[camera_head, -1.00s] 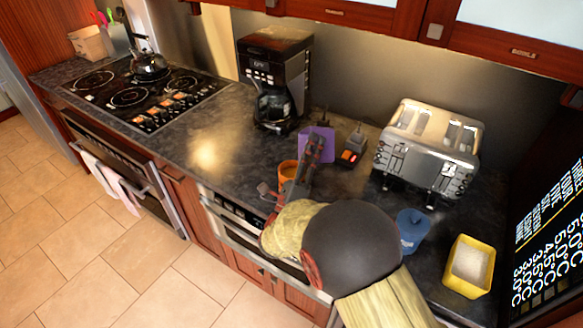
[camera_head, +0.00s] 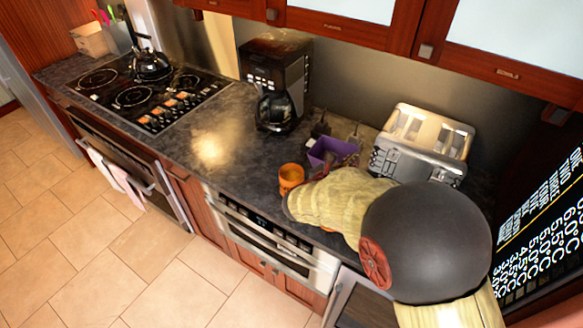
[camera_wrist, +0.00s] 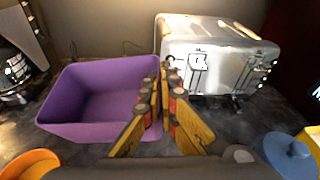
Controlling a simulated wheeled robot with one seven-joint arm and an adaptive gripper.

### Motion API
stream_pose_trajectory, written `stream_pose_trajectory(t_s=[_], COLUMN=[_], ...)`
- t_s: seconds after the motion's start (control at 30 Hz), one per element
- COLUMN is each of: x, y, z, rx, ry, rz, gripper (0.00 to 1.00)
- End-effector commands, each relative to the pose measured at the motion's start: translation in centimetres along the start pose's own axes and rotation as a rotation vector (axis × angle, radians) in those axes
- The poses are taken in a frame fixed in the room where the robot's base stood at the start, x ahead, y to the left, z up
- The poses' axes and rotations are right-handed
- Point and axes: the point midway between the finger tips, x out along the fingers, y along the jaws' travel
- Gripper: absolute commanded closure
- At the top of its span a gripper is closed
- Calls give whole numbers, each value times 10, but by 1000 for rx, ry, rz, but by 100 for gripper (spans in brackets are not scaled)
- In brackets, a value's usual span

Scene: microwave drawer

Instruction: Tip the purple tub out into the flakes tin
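The purple tub (camera_head: 322,152) stands upright on the dark counter, between the coffee maker and the toaster. In the wrist view, the tub (camera_wrist: 85,128) is open at the top, and the visible inside looks plain purple. My gripper (camera_wrist: 163,72) has its fingers close together astride the tub's right wall. In the head view my arm hides most of the gripper. An orange cup (camera_head: 291,176) stands in front of the tub; it also shows in the wrist view (camera_wrist: 30,164). A blue container (camera_wrist: 290,152) is at lower right there. No label shows which is the flakes tin.
A silver toaster (camera_head: 425,140) stands right of the tub. A coffee maker (camera_head: 275,80) stands to the left. A yellow container (camera_wrist: 311,138) shows at the wrist view's right edge. Wall cabinets (camera_head: 380,35) hang above. Counter left of the orange cup is clear.

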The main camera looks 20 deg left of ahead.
Motion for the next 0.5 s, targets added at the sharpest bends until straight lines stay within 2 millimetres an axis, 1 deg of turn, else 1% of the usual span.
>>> stream_pose_trajectory(t_s=[0.03,0.1,0.33,0.5], x=[6,10,10,8], y=[-7,-9,-7,-8], z=[0,-5,-7,2], rx=[40,75,73,73], ry=[40,79,80,78], rz=[9,24,27,27], gripper=[100,100,100,100])
